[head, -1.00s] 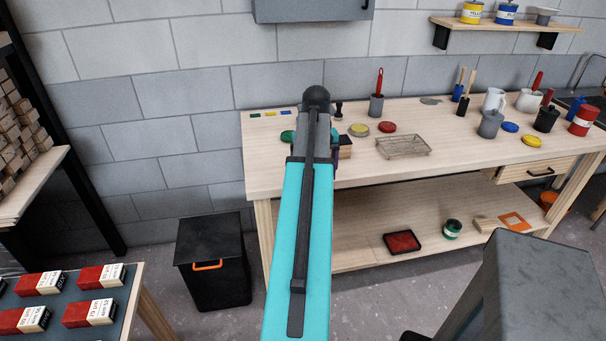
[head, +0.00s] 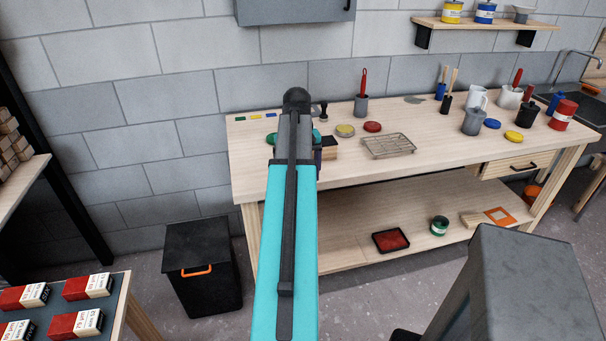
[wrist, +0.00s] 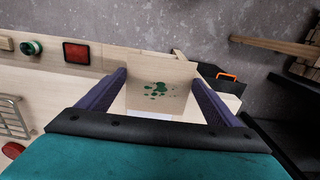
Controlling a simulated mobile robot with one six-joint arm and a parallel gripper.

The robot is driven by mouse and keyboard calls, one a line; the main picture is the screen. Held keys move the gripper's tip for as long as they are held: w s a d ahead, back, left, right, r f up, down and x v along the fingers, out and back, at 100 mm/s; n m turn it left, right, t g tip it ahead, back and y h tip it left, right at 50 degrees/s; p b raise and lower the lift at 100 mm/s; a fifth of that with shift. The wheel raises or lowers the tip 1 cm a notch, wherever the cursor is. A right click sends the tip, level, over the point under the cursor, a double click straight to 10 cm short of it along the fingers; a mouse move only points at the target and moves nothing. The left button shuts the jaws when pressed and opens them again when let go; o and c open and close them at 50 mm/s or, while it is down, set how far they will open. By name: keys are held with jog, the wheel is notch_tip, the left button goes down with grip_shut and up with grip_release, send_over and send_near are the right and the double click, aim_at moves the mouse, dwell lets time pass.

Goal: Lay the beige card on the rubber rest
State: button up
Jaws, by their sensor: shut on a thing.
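The beige card (wrist: 160,88) with green splotches shows in the wrist view. It lies between the two purple fingers of my gripper (wrist: 160,78), which is shut on it. In the head view my own turquoise arm hides most of the gripper and I cannot make out the card. I cannot pick out the rubber rest with certainty in either view.
The workbench (head: 270,190) carries a wire rack (head: 388,146), a yellow lid (head: 345,130), a red lid (head: 372,126) and several pots. A black bin (head: 202,265) stands by its left end. A stand with red-and-white boxes (head: 87,287) is at lower left.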

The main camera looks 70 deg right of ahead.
jog(key=w+a+f+n, duration=0.1)
jog(key=w+a+n, duration=0.3)
jog(key=w+a, duration=0.95)
jog(key=w+a+n, duration=0.4)
jog(key=w+a, duration=0.7)
jog(key=w, duration=0.6)
jog(key=w+a+n, duration=0.2)
jog(key=w+a, duration=0.1)
jog(key=a, duration=0.8)
jog(key=w+a+f+n, duration=0.1)
jog(key=w+a+n, duration=0.2)
jog(key=a, duration=0.9)
jog(key=w+a+n, duration=0.3)
jog(key=w+a, duration=0.1)
jog(key=a, duration=0.8)
jog(key=shift+f, duration=0.35)
jog(key=shift+s, duration=0.1)
